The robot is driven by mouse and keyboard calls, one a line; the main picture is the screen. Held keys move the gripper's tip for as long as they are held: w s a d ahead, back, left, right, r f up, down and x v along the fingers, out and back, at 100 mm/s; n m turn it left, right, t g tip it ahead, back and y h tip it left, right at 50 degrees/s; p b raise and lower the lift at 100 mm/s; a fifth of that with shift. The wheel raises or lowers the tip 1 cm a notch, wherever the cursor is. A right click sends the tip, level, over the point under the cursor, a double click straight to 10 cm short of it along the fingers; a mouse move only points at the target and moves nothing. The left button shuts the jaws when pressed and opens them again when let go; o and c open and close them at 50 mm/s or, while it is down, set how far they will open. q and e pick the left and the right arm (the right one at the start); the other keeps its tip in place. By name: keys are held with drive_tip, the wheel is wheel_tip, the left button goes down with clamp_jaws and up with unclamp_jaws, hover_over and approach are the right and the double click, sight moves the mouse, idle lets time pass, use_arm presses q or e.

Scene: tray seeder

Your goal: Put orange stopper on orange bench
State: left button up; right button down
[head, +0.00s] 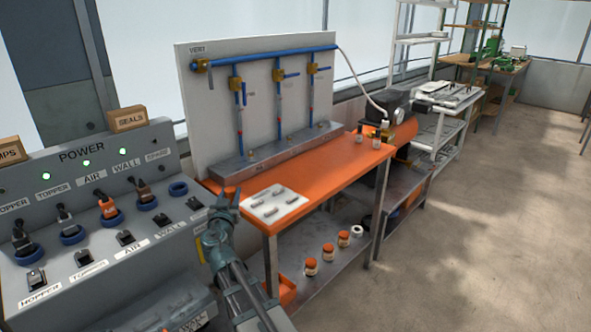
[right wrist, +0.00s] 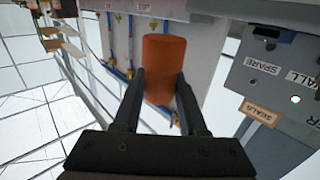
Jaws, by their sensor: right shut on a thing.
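The orange stopper (right wrist: 165,68) is a plain orange cylinder in the right wrist view. It stands between the two dark fingers of my right gripper (right wrist: 162,92), which is shut on it. In the head view my right gripper (head: 226,198) is at the near left corner of the orange bench (head: 335,168), in front of the power panel's right end. There the stopper is hard to tell from the orange bench top behind it. I cannot tell the gripper's exact height over the bench. My left gripper is not in view.
A white card with small parts (head: 273,204) lies on the bench's near end. A grey metal block with blue pipes (head: 285,150) runs along the back. Small bottles (head: 376,143) stand at the far end. The power panel (head: 95,210) is at the left. The bench's front middle is clear.

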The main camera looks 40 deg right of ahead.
drive_tip(key=x, duration=0.4)
drive_tip(key=f+x, duration=0.1)
drive_tip(key=x, duration=0.4)
drive_tip(key=b+x, duration=0.1)
drive_tip(key=x, duration=0.4)
drive_tip(key=shift+f, duration=0.15)
drive_tip(key=shift+d, duration=0.1)
drive_tip(key=f+b, duration=0.3)
drive_tip(key=shift+w+d+f+b, duration=0.35)
drive_tip(key=shift+w+b, duration=0.05)
drive_tip(key=shift+f, duration=0.25)
drive_tip(key=shift+c, duration=2.2)
unclamp_jaws()
drive_tip(key=shift+r, duration=0.15)
drive_tip(key=shift+r, duration=0.15)
